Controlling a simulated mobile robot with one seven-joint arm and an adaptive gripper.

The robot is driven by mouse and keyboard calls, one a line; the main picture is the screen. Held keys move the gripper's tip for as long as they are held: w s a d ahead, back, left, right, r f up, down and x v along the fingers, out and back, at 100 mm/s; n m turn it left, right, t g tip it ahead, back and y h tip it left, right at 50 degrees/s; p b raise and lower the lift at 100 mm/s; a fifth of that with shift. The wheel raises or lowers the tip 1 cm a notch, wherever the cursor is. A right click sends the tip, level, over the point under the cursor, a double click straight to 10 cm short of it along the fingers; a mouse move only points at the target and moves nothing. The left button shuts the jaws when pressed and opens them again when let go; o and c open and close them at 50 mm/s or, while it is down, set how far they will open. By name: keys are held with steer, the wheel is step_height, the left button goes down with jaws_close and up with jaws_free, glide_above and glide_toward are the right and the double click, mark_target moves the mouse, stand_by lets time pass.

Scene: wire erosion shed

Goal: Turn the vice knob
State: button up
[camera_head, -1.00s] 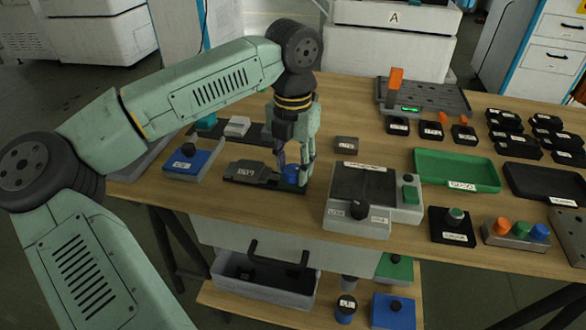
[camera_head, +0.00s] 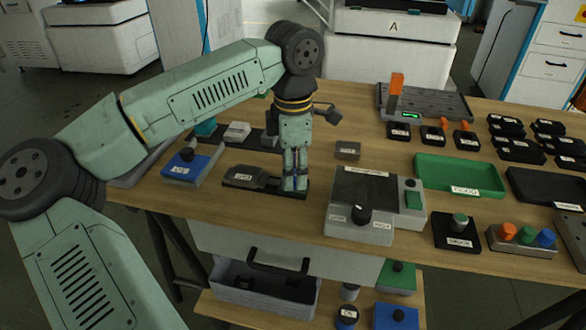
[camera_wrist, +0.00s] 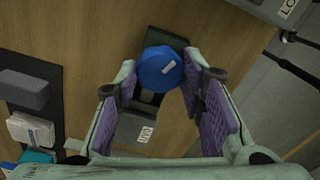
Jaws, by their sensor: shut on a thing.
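The vice (camera_head: 245,177) is a low dark block with a white label, lying on the wooden bench at the left of centre. Its blue round knob (camera_wrist: 160,69) with a pale mark on top shows in the wrist view, at the end of the vice body (camera_wrist: 137,129). My gripper (camera_head: 294,187) points down over the right end of the vice. Its purple-padded fingers stand on either side of the knob and are shut on it. In the head view the fingers hide nearly all of the knob.
A grey-black box with a dial (camera_head: 362,200) stands right of my gripper. A small dark block (camera_head: 347,150) lies behind it. A blue box with a black knob (camera_head: 190,166) stands left. A green tray (camera_head: 459,178) lies further right. Bare bench separates them.

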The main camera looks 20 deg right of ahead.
steer(key=m, duration=0.6)
steer(key=shift+m, duration=0.4)
stand_by(0.4)
steer(key=o, duration=1.1)
steer(key=shift+o, duration=0.2)
step_height(320, 180, up, 12)
